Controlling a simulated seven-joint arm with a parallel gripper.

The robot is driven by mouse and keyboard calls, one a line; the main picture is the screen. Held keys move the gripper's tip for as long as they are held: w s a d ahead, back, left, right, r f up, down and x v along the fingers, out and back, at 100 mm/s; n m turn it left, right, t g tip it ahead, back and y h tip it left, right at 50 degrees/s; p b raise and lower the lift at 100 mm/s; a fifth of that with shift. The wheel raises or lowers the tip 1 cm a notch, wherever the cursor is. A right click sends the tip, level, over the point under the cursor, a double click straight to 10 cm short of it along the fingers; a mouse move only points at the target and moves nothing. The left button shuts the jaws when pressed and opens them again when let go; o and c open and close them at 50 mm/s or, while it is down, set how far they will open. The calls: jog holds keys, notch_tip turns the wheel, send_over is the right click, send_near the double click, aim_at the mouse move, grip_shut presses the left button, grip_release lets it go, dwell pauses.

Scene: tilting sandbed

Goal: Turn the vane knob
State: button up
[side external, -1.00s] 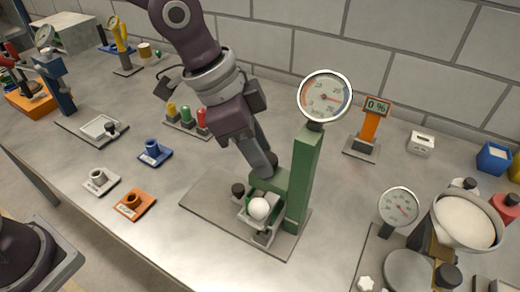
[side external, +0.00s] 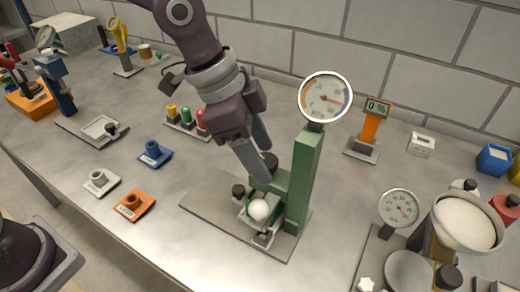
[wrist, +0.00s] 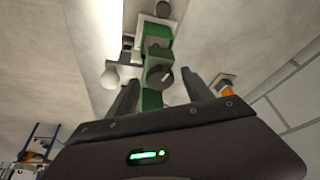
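A dark round knob (wrist: 160,77) with a pale mark sits on the green stand (side external: 303,185), which carries a round dial gauge (side external: 325,97). It appears to be the vane knob; no label is readable. In the side view a dark knob (side external: 270,160) shows by the fingertips. My gripper (side external: 266,166) is open, its fingers spread. In the wrist view the fingers stand on either side of the knob, with gaps visible; contact is not seen. A white ball (side external: 258,209) sits low in front of the stand.
Another dark knob (side external: 238,190) stands beside the ball on the grey base plate (side external: 215,204). An orange stand with a "0 %" display (side external: 377,107) is behind right. A bowl of pale material (side external: 465,222) and a small gauge (side external: 399,207) stand at right.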

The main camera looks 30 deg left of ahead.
jog(key=v, duration=0.7)
dwell(1.1)
jog(key=s+a+n+t+y, duration=0.3)
jog(key=s+a+n, duration=0.9)
jog(key=s+a, duration=0.5)
jog(key=a+y, duration=0.1)
jog(key=a, duration=0.2)
jog(key=shift+s+r+n+t, duration=0.25)
jog(key=shift+s+n+t, duration=0.05)
jog(key=shift+s, duration=0.05)
